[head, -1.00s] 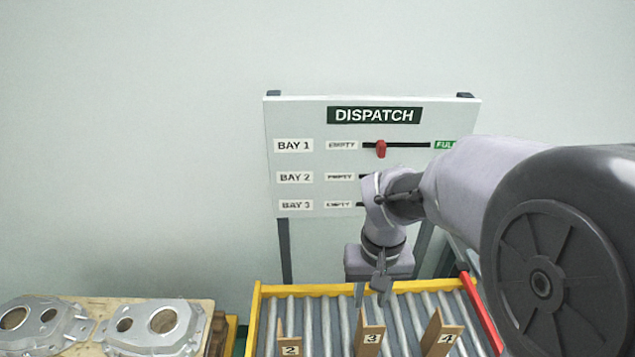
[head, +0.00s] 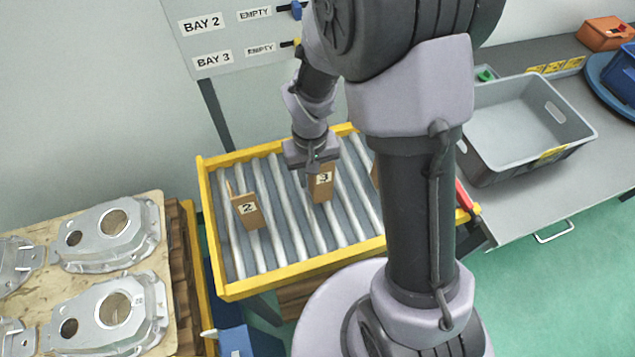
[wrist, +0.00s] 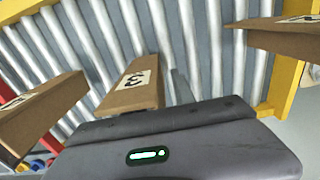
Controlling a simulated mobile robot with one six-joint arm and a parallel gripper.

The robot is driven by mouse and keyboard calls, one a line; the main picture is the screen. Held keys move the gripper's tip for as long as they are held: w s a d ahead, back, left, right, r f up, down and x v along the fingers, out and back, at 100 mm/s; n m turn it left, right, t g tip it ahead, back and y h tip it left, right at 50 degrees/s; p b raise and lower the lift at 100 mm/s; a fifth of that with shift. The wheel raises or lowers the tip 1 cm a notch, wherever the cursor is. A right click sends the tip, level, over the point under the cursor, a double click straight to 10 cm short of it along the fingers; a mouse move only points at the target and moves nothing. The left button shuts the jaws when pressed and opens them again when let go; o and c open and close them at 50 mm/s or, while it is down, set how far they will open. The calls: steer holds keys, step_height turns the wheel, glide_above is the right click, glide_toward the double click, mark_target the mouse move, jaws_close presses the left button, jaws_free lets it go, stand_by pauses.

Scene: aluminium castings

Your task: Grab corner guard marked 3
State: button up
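The corner guard marked 3 (head: 321,185) is a brown angled piece standing on the roller conveyor, its white label facing the head camera. It also shows in the wrist view (wrist: 134,88), reaching up to the gripper body. My gripper (head: 314,160) is right at the top end of this guard. One grey finger (wrist: 178,86) shows beside the guard in the wrist view. The other finger is not clear, so I cannot tell whether they grip it. The guard marked 2 (head: 248,210) stands to the left. Another guard (head: 375,174) is mostly hidden behind my arm.
The conveyor has a yellow frame (head: 300,271) and a red bar (head: 464,197) at right. Castings (head: 108,235) lie on a pallet at left. A grey bin (head: 520,125) sits on the right-hand bench. The dispatch board (head: 225,35) stands behind.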

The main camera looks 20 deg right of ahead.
jaws_close()
steer(key=shift+r, duration=0.1)
